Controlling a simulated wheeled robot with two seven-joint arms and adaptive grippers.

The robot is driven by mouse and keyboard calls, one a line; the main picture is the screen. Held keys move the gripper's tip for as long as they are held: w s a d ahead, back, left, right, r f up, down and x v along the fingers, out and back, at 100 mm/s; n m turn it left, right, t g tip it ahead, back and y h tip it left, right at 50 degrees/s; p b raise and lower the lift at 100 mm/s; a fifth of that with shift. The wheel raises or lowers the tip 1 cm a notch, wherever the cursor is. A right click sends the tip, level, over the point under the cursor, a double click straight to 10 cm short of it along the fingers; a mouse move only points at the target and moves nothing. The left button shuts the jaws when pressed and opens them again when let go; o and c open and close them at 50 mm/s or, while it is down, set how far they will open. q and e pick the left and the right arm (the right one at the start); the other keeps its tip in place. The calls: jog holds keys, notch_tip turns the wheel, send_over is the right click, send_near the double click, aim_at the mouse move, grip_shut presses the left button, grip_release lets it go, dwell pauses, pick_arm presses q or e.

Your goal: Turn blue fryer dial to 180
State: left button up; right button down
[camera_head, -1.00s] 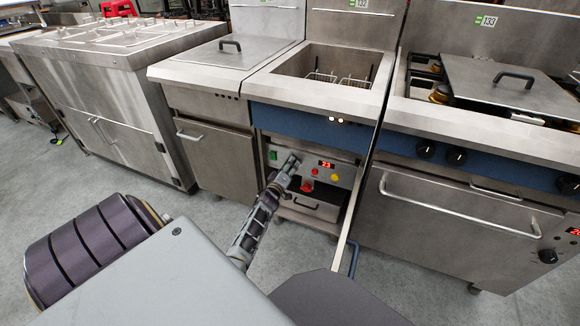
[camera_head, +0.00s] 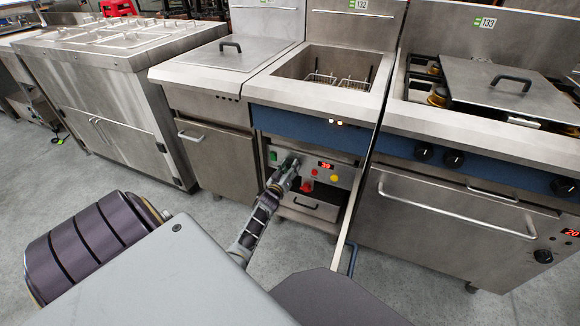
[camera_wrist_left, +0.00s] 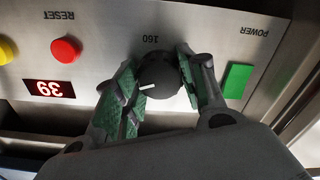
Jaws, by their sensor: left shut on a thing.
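My left gripper (camera_wrist_left: 157,65) is shut on the dial, one green-padded finger on each side. It also shows in the head view (camera_head: 290,164), hiding the dial there. The red display (camera_head: 326,165) reads 39. My right gripper is not in view.
The panel has a green power switch (camera_wrist_left: 236,80), a red reset button (camera_wrist_left: 66,49) and a yellow button (camera_wrist_left: 7,50). The fryer's open door (camera_head: 350,215) stands edge-on to the right of my left gripper. A range (camera_head: 455,195) stands at right; clear floor lies at left.

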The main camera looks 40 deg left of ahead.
pick_arm(q)
jog(key=m, duration=0.2)
jog(key=shift+m, duration=1.4)
jog(key=m, duration=0.5)
jog(key=shift+f, duration=0.1)
jog(key=m, duration=0.2)
jog(key=shift+m, duration=0.8)
jog(key=shift+m+b, duration=0.35)
jog(key=shift+m, duration=0.95)
jog(key=m+b, duration=0.2)
jog(key=m, duration=0.2)
jog(key=shift+m, duration=0.3)
jog(key=m+b, duration=0.7)
jog(key=m, duration=0.6)
jog(key=shift+m, duration=0.3)
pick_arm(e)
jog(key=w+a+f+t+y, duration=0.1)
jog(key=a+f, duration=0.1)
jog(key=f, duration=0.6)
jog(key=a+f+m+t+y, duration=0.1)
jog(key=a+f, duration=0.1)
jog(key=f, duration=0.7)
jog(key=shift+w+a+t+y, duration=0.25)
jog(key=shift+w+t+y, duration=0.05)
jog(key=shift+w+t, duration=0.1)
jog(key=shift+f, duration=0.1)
